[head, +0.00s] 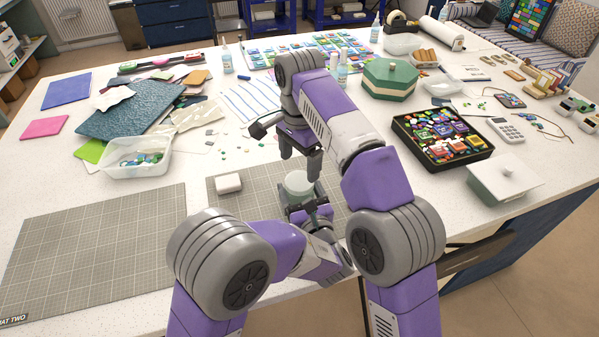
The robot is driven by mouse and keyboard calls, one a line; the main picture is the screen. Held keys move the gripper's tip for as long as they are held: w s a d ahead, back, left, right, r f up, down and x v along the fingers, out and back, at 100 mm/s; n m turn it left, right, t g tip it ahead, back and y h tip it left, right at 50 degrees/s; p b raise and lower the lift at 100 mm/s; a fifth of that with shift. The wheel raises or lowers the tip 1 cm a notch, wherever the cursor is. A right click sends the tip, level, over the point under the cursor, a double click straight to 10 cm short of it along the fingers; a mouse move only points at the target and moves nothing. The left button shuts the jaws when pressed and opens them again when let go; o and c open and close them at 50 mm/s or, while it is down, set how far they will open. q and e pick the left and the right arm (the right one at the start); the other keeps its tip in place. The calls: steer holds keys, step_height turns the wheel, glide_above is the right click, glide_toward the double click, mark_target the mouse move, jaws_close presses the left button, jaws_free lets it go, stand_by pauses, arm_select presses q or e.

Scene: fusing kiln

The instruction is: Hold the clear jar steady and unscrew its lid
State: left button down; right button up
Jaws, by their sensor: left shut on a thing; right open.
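The clear jar (301,197) stands on the right grey cutting mat, with its pale greenish round lid (299,182) on top. My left gripper (308,209) reaches in low from the front and is shut on the jar; its fingers hide part of the jar body. My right gripper (300,160) is open and empty. Its fingers point down, above and slightly behind the lid in the picture, and look apart from it. I cannot tell the exact height gap.
A clear tub of glass pieces (136,158), a green lidded box (389,78) and a black tray of colourful pieces (477,154) stand around. The left cutting mat (95,245) is clear.

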mark_target(299, 180)
steer(key=shift+f, duration=2.7)
steer(key=c, duration=0.9)
steer(key=n, duration=0.6)
steer(key=shift+c, duration=0.2)
steer(key=shift+o, duration=0.3)
steer(key=n, duration=1.1)
steer(key=shift+n, duration=0.4)
steer(key=shift+c, duration=0.2)
steer(key=shift+o, duration=0.2)
steer(key=n, duration=0.5)
steer(key=shift+r+n, duration=0.1)
steer(key=shift+n, duration=0.2)
